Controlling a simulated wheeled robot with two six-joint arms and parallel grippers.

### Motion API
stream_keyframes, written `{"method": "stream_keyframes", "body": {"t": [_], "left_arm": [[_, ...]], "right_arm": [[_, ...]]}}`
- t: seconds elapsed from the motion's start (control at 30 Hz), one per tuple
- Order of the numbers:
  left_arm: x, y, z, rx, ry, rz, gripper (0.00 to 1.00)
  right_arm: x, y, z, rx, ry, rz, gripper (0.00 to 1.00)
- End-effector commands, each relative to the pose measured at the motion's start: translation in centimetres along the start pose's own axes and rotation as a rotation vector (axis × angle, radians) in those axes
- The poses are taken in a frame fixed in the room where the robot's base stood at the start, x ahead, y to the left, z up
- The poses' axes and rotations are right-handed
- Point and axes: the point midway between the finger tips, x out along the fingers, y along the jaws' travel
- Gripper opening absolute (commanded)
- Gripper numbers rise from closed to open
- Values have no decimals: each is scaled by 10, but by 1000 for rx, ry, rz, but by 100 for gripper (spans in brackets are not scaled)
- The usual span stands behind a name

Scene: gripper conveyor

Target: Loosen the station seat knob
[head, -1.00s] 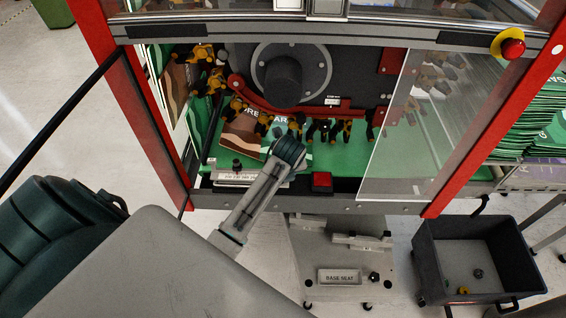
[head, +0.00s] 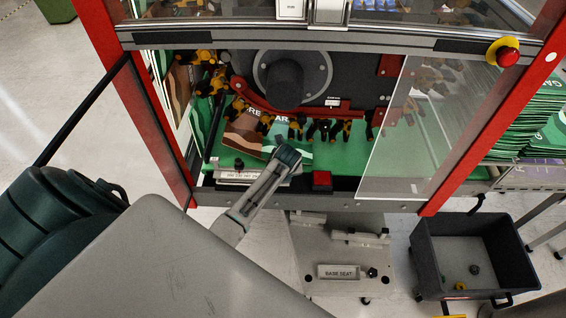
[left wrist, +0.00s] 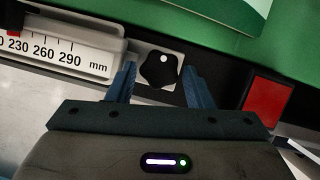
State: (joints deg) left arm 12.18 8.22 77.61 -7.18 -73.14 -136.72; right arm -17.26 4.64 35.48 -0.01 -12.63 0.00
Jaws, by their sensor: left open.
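A black lobed knob (left wrist: 160,70) with a white dot sits on a light plate on the station's front rail in the left wrist view. It stands between the two blue-grey fingers of my left gripper (left wrist: 160,80). The fingers are open, with a visible gap on each side of the knob. In the head view my left gripper (head: 287,157) is over the front rail, and my arm hides this knob there. No label on the knob is readable. My right gripper is in neither view.
A millimetre scale (left wrist: 62,45) lies left of the knob, a red button (left wrist: 267,101) to its right. A clear panel (head: 415,130) stands right of the opening. Below are a "BASE SEAT" plate (head: 320,248) with its own knob (head: 372,272) and a dark crate (head: 428,265).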

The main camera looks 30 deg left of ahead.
Motion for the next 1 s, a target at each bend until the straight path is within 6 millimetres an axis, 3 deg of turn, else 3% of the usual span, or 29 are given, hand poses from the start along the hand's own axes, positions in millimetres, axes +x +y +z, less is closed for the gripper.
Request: {"method": "stream_keyframes", "body": {"t": [0.27,0.43,0.77,1.0], "left_arm": [[1,0,0,0,-1,0,47],[1,0,0,0,-1,0,15],[1,-1,0,-33,0,13,15],[1,-2,1,-156,0,65,15]], "right_arm": [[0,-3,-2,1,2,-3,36],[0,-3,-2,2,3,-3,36],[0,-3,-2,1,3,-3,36],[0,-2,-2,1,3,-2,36]]}}
